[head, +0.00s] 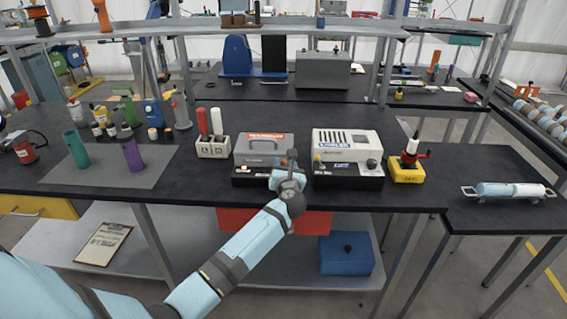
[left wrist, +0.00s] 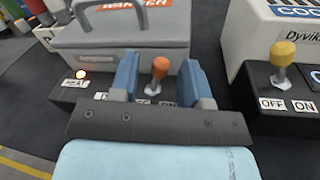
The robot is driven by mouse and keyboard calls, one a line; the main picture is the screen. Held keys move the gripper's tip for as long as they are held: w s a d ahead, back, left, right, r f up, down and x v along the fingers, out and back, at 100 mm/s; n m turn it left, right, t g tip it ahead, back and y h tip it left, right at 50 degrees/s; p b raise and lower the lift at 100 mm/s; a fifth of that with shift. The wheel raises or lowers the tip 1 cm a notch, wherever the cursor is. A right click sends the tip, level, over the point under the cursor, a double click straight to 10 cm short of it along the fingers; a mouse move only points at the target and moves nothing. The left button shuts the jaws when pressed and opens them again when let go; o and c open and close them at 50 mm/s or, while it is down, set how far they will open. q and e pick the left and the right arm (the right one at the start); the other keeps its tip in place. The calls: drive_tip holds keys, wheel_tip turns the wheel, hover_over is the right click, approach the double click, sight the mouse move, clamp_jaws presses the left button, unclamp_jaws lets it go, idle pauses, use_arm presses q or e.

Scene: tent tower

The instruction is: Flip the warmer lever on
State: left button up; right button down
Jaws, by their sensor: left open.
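The warmer (head: 262,148) is a grey box with an orange label and a handle on a black base, at the middle of the bench. It also shows in the left wrist view (left wrist: 120,40). Its lever (left wrist: 160,66) has an orange knob and stands on the front of the base; my gripper hides it in the head view. My left gripper (head: 290,160) is open, with its two blue fingers (left wrist: 158,80) on either side of the lever and no clear contact. The labels by the lever are mostly hidden. A small light (left wrist: 81,74) above the HEAT label glows.
The white cooler (head: 345,143) stands close on the right, with a yellow-knobbed lever (left wrist: 282,53) marked OFF and ON. A white block with red and white handles (head: 212,146) stands left of the warmer. A yellow box (head: 406,170) stands right of the cooler.

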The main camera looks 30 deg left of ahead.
use_arm(q)
drive_tip(key=shift+x, duration=0.85)
drive_tip(key=shift+c, duration=0.4)
clamp_jaws()
drive_tip(key=shift+d+m+p, duration=0.15)
drive_tip(key=shift+m+p, duration=0.15)
drive_tip(key=shift+p, duration=0.1)
drive_tip(key=shift+w+d+f+m+p, duration=0.15)
drive_tip(key=shift+m+p, duration=0.15)
drive_tip(key=shift+m, duration=0.3)
drive_tip(key=shift+o, duration=0.4)
unclamp_jaws()
